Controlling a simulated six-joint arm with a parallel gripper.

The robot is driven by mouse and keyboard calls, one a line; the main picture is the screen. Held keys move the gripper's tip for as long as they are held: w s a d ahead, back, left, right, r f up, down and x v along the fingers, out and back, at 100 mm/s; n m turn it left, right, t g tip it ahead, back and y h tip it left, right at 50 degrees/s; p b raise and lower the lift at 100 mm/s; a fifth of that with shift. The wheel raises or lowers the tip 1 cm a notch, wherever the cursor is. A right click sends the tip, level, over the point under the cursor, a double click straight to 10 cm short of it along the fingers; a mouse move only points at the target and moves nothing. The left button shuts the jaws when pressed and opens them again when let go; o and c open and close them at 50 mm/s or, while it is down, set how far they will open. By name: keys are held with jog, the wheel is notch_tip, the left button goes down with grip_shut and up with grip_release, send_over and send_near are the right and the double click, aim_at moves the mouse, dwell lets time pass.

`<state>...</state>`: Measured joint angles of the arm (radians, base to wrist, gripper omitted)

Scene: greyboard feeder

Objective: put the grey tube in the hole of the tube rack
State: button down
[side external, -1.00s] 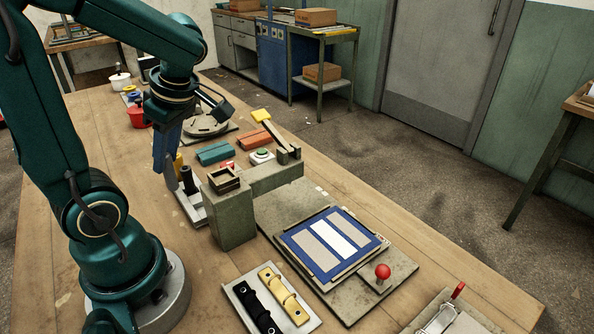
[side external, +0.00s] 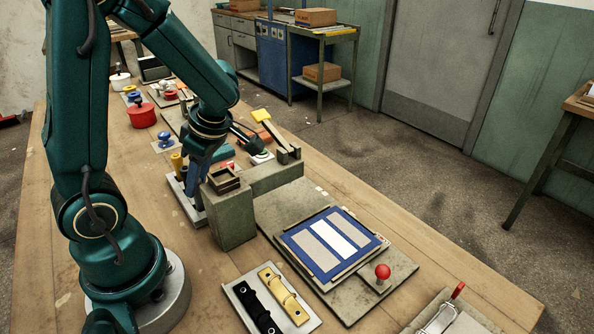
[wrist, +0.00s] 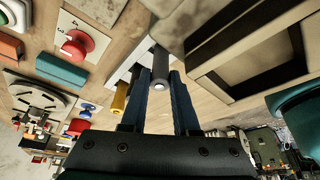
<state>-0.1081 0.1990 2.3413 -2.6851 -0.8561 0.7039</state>
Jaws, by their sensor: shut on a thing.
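My gripper (side external: 199,184) is shut over the tube rack (side external: 184,197), behind the grey-green block in the side view. In the wrist view, my gripper (wrist: 161,80) has its two blue fingers on either side of the grey tube (wrist: 158,65), whose pale end shows between them. The pale tube rack (wrist: 122,72) lies beyond the fingers. A yellow tube (side external: 177,161) stands at the rack; it also shows left of the fingers in the wrist view (wrist: 120,98). The hole and the tube's lower end are hidden, so I cannot tell whether the tube is in it.
The grey-green block (side external: 232,215) with a square-topped opening stands close to the right of my gripper. A blue knob (side external: 164,140) and a red pot (side external: 142,115) stand behind. A blue-framed panel (side external: 332,243) lies at the right. Bare table shows left of the rack.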

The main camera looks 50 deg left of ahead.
jog(key=shift+f, duration=0.25)
jog(key=c, duration=0.7)
grip_release()
jog(key=shift+o, duration=0.2)
